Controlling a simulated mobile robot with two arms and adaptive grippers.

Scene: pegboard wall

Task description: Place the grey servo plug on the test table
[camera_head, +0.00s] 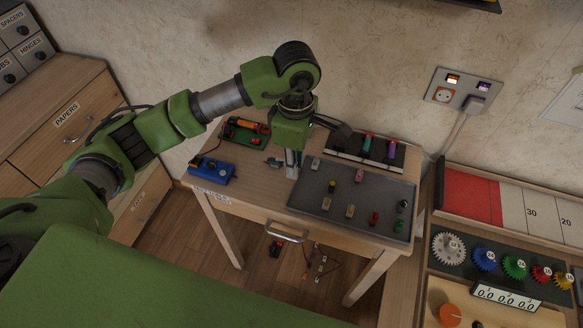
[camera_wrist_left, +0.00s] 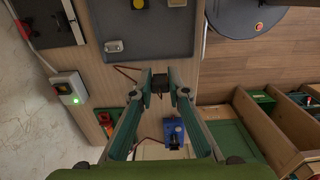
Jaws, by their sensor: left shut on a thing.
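My left gripper (camera_head: 291,172) points down over the test table (camera_head: 255,203), near the left edge of the dark tray. In the left wrist view, its fingertips (camera_wrist_left: 159,84) are shut on a small dark plug (camera_wrist_left: 159,83), which I take for the grey servo plug. A thin reddish-brown wire shows beside the fingertips. I cannot make out the plug in the head view. The wooden table top shows below the fingers in the wrist view. My right gripper is in neither view.
The dark tray (camera_head: 311,198) holds several small coloured parts. A blue device (camera_head: 211,170) and a green board (camera_head: 246,133) stand at the table's left. A black-and-white rack (camera_head: 340,144) stands at the back. Bare wood shows between the blue device and tray.

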